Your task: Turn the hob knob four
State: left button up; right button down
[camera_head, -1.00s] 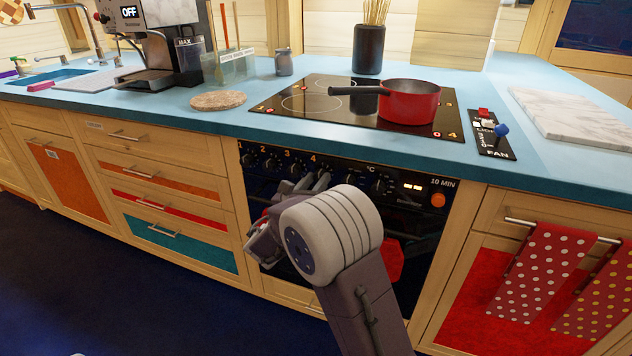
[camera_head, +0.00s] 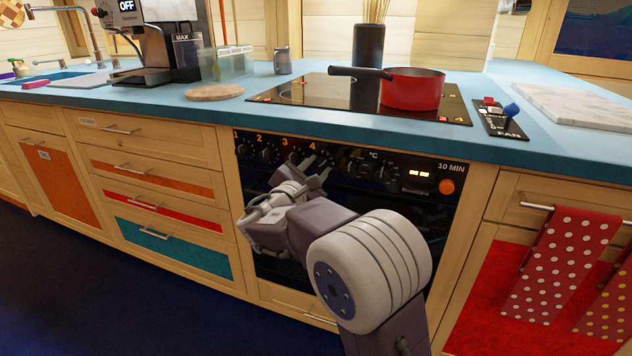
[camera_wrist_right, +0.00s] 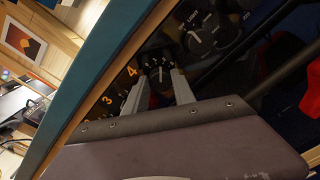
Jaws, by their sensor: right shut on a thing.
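The hob knob four is a round black knob on the dark control panel (camera_head: 350,163), under the orange number 4. In the right wrist view, the knob (camera_wrist_right: 157,66) sits between the two pale grey fingers of my right gripper (camera_wrist_right: 158,82), which is shut on it. In the head view, my right gripper (camera_head: 308,172) reaches up to the panel at the number 4, and its fingers and wrist hide most of that knob. My left gripper is in neither view.
Knobs one and two (camera_head: 267,156) lie to the left on the panel. A red saucepan (camera_head: 412,92) stands on the black hob (camera_head: 300,95) above. A fan switch panel (camera_head: 500,122) is at right. Polka-dot towels (camera_head: 560,262) hang from a rail lower right.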

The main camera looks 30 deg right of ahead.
jog(key=m+b, duration=0.2)
jog(key=b, duration=0.1)
jog(key=m+b, duration=0.3)
jog(key=shift+f, duration=0.4)
jog(key=m+b, duration=0.2)
jog(key=shift+s+r+b, duration=0.1)
jog(key=shift+b, duration=0.3)
jog(key=shift+r+m+b, duration=0.1)
jog(key=shift+m+b, duration=0.35)
jog(key=shift+m, duration=0.15)
jog(key=shift+t, duration=0.3)
jog(key=c, duration=1)
grip_release()
jog(key=shift+c, duration=0.2)
jog(key=shift+r, duration=0.1)
